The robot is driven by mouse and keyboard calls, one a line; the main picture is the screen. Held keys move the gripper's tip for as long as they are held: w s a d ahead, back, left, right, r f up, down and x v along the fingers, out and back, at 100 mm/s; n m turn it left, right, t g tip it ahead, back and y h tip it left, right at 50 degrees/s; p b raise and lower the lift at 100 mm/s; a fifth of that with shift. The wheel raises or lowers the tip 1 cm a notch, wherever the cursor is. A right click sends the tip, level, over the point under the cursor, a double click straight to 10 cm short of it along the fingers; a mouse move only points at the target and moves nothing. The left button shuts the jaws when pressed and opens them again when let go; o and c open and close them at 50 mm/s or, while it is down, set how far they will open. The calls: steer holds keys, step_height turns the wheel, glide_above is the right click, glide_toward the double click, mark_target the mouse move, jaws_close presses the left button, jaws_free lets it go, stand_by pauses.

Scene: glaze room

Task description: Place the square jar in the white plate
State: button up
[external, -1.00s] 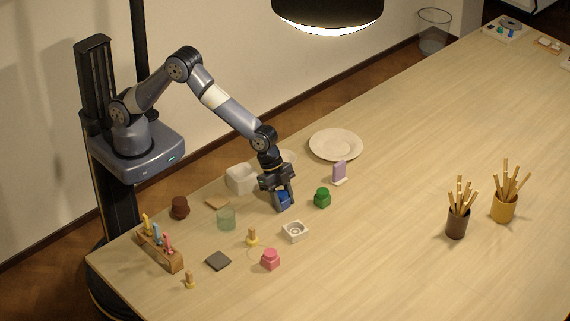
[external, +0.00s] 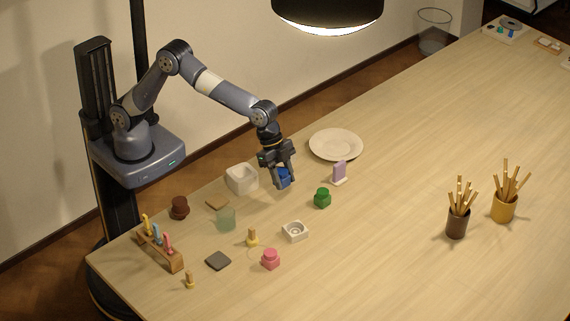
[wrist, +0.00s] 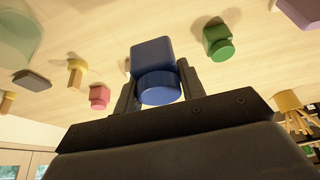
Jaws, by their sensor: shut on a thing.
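The blue square jar (external: 283,179) has a square body and a round lid. My gripper (external: 283,180) is shut on it and holds it above the table, left of and nearer than the white plate. In the wrist view the blue jar (wrist: 155,70) sits between the two fingers (wrist: 156,88), lid toward the camera. The white plate (external: 335,146) lies flat and empty on the table, behind and to the right of my gripper. It does not show in the wrist view.
A white dish (external: 295,231) and a pink jar (external: 270,259) are nearer.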

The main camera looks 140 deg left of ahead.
steer(key=shift+a+r, duration=0.1)
steer(key=shift+r, duration=0.45)
steer(key=s+a+n+y, duration=0.2)
steer(key=s+a+n, duration=0.15)
steer(key=a, duration=1.15)
steer(key=n+g+y+p, duration=0.1)
steer(key=n, duration=0.5)
glide_above(331, 148)
steer(key=s+d, duration=0.2)
steer(key=f, duration=0.3)
steer(key=shift+w+a+f+m, duration=0.15)
steer(key=shift+w+a+m, duration=0.05)
steer(key=shift+m, duration=0.05)
steer(key=shift+f+p, duration=0.4)
steer(key=shift+f, duration=2.1)
steer(key=o, duration=1.1)
steer(key=v, duration=0.4)
steer(key=b+v, duration=0.1)
steer(key=v, duration=0.3)
steer(key=b+v, duration=0.1)
steer(key=v, duration=0.3)
steer(key=shift+w+d+r, duration=0.15)
steer(key=shift+w+d, duration=0.1)
